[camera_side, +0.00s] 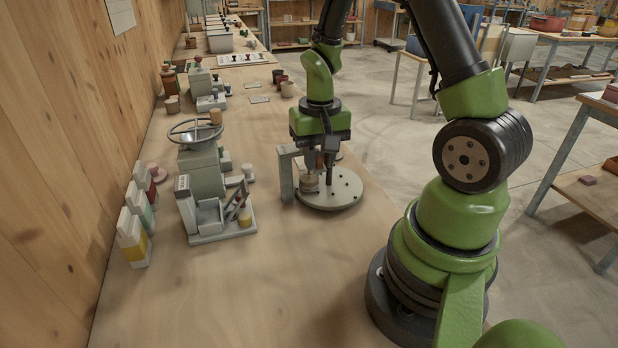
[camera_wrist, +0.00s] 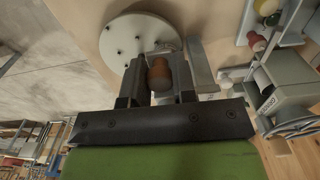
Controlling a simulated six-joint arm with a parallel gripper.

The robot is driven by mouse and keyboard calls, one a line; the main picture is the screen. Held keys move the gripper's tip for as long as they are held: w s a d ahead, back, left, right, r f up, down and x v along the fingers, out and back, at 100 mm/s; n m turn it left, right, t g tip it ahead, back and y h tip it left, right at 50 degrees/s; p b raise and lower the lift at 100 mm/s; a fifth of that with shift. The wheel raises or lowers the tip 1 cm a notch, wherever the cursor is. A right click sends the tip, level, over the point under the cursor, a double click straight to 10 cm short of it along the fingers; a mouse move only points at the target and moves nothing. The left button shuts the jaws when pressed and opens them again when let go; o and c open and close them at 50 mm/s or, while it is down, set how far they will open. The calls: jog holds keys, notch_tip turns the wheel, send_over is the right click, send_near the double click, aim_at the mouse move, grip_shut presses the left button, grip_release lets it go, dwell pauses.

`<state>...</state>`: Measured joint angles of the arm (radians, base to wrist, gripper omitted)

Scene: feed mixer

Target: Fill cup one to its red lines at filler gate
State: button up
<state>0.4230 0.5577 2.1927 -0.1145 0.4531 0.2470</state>
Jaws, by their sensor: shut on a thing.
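A round pale disc (camera_side: 345,192) with small dark holes lies on the bench, and it also fills the upper middle of the wrist view (camera_wrist: 120,38). A grey upright post (camera_side: 286,176) stands at its left edge. A small cup-like vessel (camera_side: 309,184) with a reddish band sits on the disc near the post; I cannot tell whether it is cup one, nor see red lines or its fill level. My gripper (camera_side: 321,178) points down over the disc. In the wrist view its fingers (camera_wrist: 160,80) are shut on a brown rounded knob (camera_wrist: 160,72). The fingers partly hide what lies below the knob.
A grey machine with a handwheel (camera_side: 195,132) stands left of the disc. Several white bottles with coloured bands (camera_side: 133,232) stand by the wall. More small devices and reddish cups (camera_side: 279,78) are farther back. The front of the bench (camera_side: 240,295) is clear.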

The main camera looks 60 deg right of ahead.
dwell(0.3)
jog(key=shift+w+d, duration=0.8)
jog(key=shift+d, duration=0.05)
jog(key=o, duration=0.7)
jog(key=shift+c, duration=0.2)
jog(key=shift+o, duration=0.8)
jog(key=shift+a+r, duration=0.1)
jog(key=shift+r, duration=2.85)
jog(key=shift+r, duration=0.1)
